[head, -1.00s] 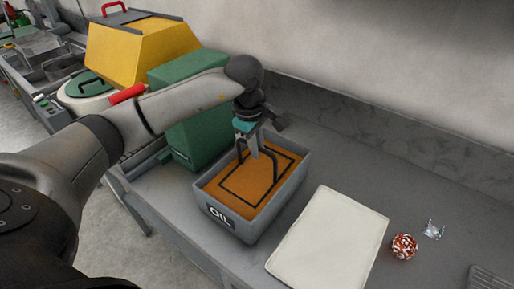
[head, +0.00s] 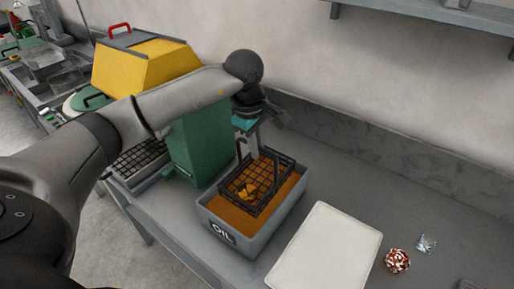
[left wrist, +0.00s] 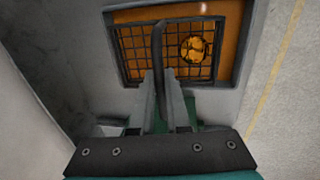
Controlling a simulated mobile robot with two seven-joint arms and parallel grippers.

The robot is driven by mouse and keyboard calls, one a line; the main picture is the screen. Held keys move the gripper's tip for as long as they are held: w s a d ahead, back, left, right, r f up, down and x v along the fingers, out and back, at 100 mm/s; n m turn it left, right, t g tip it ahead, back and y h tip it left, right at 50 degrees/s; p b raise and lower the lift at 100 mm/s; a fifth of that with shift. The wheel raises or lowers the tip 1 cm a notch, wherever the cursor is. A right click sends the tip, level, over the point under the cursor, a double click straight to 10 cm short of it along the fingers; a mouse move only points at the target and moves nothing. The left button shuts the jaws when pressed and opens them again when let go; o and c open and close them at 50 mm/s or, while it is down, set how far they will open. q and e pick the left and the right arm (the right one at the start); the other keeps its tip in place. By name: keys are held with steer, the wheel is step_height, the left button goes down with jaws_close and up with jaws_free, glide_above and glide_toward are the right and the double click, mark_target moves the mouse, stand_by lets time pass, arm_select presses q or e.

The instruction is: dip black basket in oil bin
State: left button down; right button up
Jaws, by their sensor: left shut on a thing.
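The grey oil bin (head: 230,243), labelled OIL, stands on the counter and holds orange-brown oil (head: 283,198). The black wire basket (head: 262,200) is at the bin's opening, its rim and mesh showing above the oil; I cannot tell whether its bottom touches the oil. A copper-coloured piece (head: 246,190) lies in the basket and also shows in the left wrist view (left wrist: 193,47). My left gripper (head: 247,150) is above the bin, shut on the basket's handle (left wrist: 157,50). My right gripper is not in view.
A white mat (head: 326,250) lies right of the bin. A red-and-white ball (head: 397,260) and a small clear-blue piece (head: 426,243) lie farther right. A green box (head: 196,150) and a yellow hooded machine (head: 145,68) stand left. The wall is behind.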

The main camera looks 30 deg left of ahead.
arm_select(q)
steer(key=shift+r+p, duration=1)
steer(key=shift+r, duration=0.75)
stand_by(0.4)
steer(key=shift+r+p, duration=0.95)
steer(key=shift+r, duration=0.55)
